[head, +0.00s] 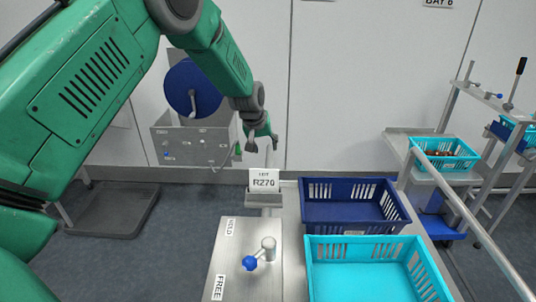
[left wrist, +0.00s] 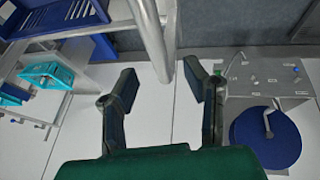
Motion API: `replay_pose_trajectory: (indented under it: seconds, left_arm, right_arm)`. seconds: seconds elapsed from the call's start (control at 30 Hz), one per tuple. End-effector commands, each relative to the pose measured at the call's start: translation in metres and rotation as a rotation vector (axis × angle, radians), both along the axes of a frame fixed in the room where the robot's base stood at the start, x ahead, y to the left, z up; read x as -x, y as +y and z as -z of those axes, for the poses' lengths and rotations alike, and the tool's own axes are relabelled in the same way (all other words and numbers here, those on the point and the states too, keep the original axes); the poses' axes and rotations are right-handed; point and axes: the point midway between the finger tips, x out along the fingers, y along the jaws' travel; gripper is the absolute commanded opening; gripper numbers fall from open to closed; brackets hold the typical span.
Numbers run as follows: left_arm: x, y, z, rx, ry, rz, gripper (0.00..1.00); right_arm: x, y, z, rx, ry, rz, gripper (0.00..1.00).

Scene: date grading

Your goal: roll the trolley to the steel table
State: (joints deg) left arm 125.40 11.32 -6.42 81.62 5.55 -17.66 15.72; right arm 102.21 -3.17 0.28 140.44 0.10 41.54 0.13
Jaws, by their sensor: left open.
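A steel-topped unit (head: 291,230) stands in front of me, with HOLD and FREE marks and a blue-knobbed lever (head: 262,255) between them. It carries a navy crate (head: 350,222) and a turquoise crate (head: 365,247). A second steel surface (head: 408,140) stands farther back at the right. I cannot tell for sure which is the trolley and which the steel table. My left gripper (head: 255,143) is open and empty beyond the R270 card (head: 264,180). In the left wrist view, a steel bar (left wrist: 150,40) shows between its open fingers (left wrist: 160,95); contact cannot be told. My right gripper is not in view.
A steel rail (head: 470,215) runs along the right side. A small turquoise crate (head: 447,160) with fruit sits behind it. Dark floor shows at left.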

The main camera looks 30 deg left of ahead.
Motion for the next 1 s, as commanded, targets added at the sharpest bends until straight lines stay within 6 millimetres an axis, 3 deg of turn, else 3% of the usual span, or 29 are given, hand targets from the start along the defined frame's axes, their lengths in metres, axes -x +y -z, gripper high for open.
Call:
replay_pose_trajectory:
  seconds: [0.2,0.4,1.0]
  left_arm:
    - [0.018,-0.002,-0.042,-0.001,-0.003,0.001,0.41]
    - [0.028,-0.002,-0.06,-0.001,-0.002,0.0,0.41]
    - [0.03,-0.002,-0.063,-0.001,-0.002,0.0,0.41]
  right_arm:
    - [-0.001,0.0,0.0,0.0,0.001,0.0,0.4]
    - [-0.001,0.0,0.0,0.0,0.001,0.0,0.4]
    - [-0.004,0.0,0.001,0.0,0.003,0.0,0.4]
